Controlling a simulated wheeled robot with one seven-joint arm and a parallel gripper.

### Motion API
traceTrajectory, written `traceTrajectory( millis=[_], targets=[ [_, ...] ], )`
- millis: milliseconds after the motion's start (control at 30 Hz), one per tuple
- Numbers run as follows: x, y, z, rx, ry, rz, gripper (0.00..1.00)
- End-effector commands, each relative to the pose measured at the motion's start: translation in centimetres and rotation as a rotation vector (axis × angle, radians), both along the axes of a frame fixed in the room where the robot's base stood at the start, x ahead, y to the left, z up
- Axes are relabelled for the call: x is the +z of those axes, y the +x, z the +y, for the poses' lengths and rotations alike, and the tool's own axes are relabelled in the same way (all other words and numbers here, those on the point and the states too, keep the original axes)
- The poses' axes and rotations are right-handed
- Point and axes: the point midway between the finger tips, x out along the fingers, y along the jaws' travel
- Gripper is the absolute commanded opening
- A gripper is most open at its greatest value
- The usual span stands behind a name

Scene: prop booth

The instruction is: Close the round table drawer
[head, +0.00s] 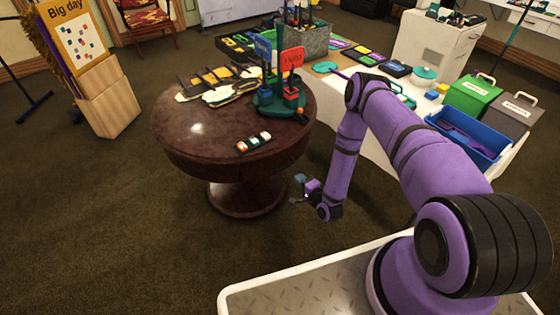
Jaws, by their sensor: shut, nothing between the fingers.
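The round table (205,128) is dark brown and polished, with a thick apron and a single pedestal, left of centre in the head view. I cannot make out a drawer front or handle on the part of its side that shows. The far side is hidden. My gripper (298,189) is small in the view, low beside the table's right side, to the right of the pedestal. It looks shut and empty. A gap shows between it and the pedestal; whether it touches the table's side is hard to tell.
A long white-covered table (372,140) with bins stands right, behind my arm. Carpet is clear at front left.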

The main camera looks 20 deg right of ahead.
Motion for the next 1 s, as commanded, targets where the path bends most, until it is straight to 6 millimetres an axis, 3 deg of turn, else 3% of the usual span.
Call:
traceTrajectory(
  millis=[167,333,1000],
  targets=[
    [-0.1,-0.8,0.5,0.059,0.055,-0.072,0.00],
    [0.0,0.3,0.9,0.065,0.062,-0.081,0.00],
    [0.0,11.0,4.4,0.064,0.059,-0.078,0.00]
  ],
)
